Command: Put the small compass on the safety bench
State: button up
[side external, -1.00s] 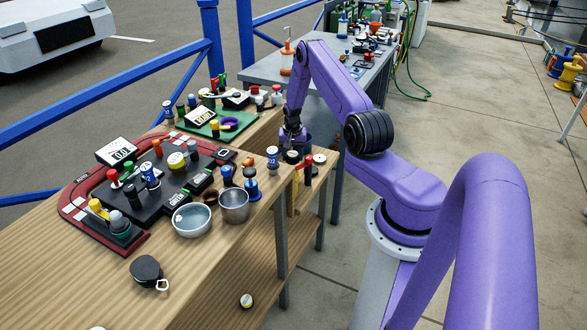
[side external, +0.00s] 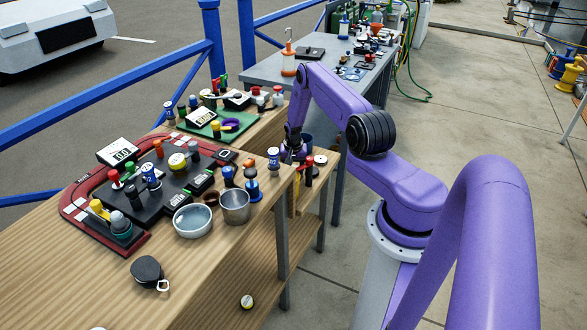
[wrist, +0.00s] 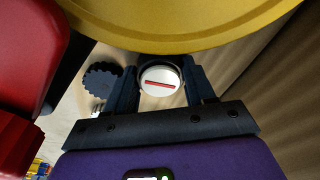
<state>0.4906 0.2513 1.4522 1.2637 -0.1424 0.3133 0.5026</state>
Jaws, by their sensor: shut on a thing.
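My gripper (wrist: 160,88) is shut on a small round thing with a white face and a red bar across it, which looks like the small compass (wrist: 160,80). In the wrist view it sits between the two dark fingers. In the side view my gripper (side external: 292,153) is low at the right end of the wooden bench (side external: 60,265), among small items, and the compass is hidden there. A grey bench (side external: 262,70) stands at the back. I cannot tell which one is called the safety bench.
In the wrist view a large yellow round edge (wrist: 180,28) is close above the fingers, a red body (wrist: 25,70) at left and a dark knobbed wheel (wrist: 102,80) beside the left finger. Metal bowls (side external: 192,220) and a blue bottle (side external: 273,160) stand near my gripper.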

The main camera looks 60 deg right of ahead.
jog(key=o, duration=0.8)
